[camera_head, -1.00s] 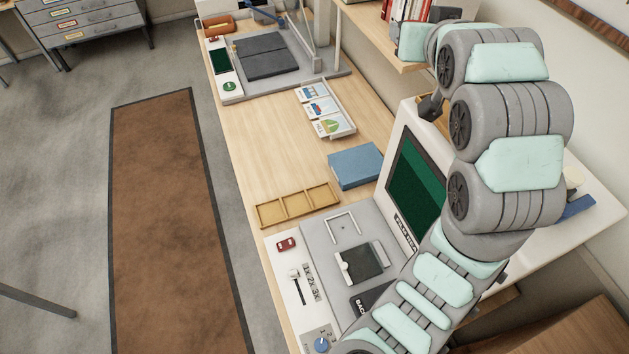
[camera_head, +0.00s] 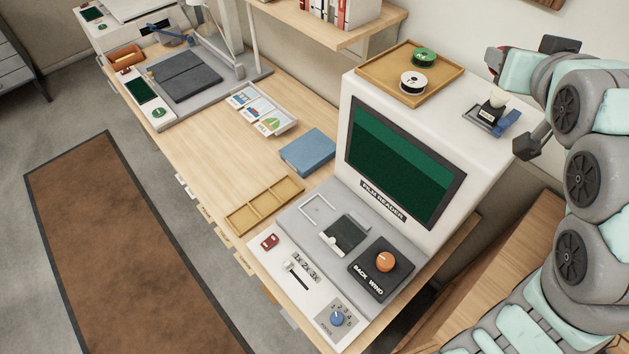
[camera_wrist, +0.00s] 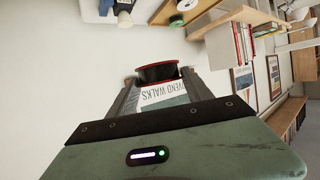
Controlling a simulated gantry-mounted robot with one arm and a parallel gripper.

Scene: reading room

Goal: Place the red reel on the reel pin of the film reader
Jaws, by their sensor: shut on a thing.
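The red reel (camera_wrist: 158,73), with red rims and a dark middle, is held between the two fingers of my gripper (camera_wrist: 157,88) in the wrist view. In the head view my gripper (camera_head: 496,61) is at the upper right, right of the film reader's top. The film reader (camera_head: 405,150) is a white cabinet with a green screen and a grey deck (camera_head: 290,218) in front. The deck carries a thin bracket (camera_head: 317,209), a dark plate and an orange knob (camera_head: 385,261). I cannot make out the reel pin for certain.
A tan tray (camera_head: 382,76) on the reader holds a green reel (camera_head: 424,57) and a white reel (camera_head: 413,82). A stamp (camera_head: 491,109) stands to their right. A shelf (camera_head: 335,36) with binders overhangs behind. A blue box (camera_head: 307,151) and an empty divided tray (camera_head: 264,204) lie left.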

